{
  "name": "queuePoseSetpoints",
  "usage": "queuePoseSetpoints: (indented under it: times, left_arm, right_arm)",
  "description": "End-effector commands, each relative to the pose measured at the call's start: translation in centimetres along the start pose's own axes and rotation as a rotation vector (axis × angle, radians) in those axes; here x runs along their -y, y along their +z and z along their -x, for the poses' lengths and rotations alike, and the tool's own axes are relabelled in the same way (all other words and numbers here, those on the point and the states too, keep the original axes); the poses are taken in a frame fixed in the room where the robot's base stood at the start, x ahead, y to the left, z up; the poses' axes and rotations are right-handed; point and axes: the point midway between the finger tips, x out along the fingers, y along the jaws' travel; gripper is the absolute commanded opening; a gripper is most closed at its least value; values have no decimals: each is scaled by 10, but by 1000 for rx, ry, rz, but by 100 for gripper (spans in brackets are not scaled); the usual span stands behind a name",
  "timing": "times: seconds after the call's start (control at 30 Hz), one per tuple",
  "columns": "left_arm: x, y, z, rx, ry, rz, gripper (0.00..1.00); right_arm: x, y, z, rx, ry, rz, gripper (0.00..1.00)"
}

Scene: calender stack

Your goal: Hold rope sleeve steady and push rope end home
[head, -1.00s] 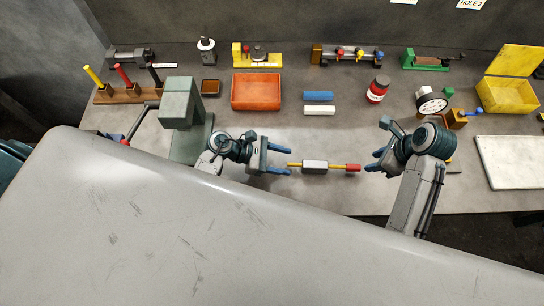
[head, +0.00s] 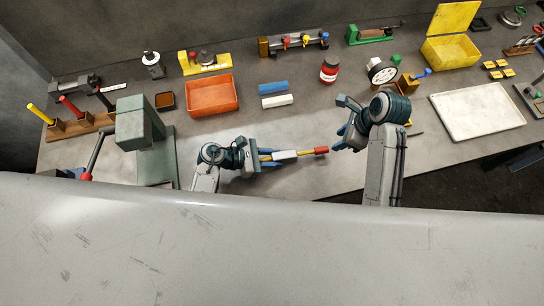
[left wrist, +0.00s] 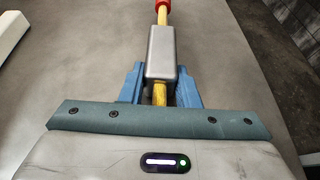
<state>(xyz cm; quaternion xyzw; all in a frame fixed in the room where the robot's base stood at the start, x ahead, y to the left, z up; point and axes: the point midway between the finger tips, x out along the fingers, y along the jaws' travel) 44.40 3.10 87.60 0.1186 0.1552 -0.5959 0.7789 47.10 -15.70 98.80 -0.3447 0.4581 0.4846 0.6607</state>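The grey rope sleeve (head: 285,155) lies on the table with a yellow rope through it. The rope's red end (head: 320,150) points right, towards my right gripper. In the left wrist view, the sleeve (left wrist: 161,52) runs away from me, with the yellow rope (left wrist: 160,94) at its near end and the red end (left wrist: 163,4) at the top edge. My left gripper (head: 272,157) is open, its blue fingers either side of the sleeve's near end; whether they touch it is unclear. My right gripper (head: 341,138) is open and empty, right of the red end and apart from it.
A green press (head: 143,130) stands left of my left gripper. An orange tray (head: 212,112), blue block (head: 273,87) and white block (head: 277,101) lie behind. A red jar (head: 329,71) and dial gauge (head: 382,71) stand behind my right gripper. A white tray (head: 478,133) is at the right.

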Motion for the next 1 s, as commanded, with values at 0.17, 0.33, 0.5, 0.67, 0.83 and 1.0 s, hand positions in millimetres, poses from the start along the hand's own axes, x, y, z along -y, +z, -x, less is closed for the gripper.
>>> queuePoseSetpoints:
  times: [0.17,0.33,0.5,0.67,0.83,1.0]
  left_arm:
    - [0,0,0,0,0,0,1]
    - [0,0,0,0,0,0,1]
    - [0,0,0,0,0,0,1]
    - [0,0,0,0,0,0,1]
    - [0,0,0,0,0,0,1]
    - [0,0,0,1,0,0,1]
  right_arm:
    - [0,0,0,0,0,0,43]
    - [0,-1,0,1,1,11,43]
    - [6,-7,8,24,12,178,43]
    - [10,-14,18,64,28,412,43]
    - [12,-17,23,95,36,563,43]
    - [11,-16,9,104,38,589,43]
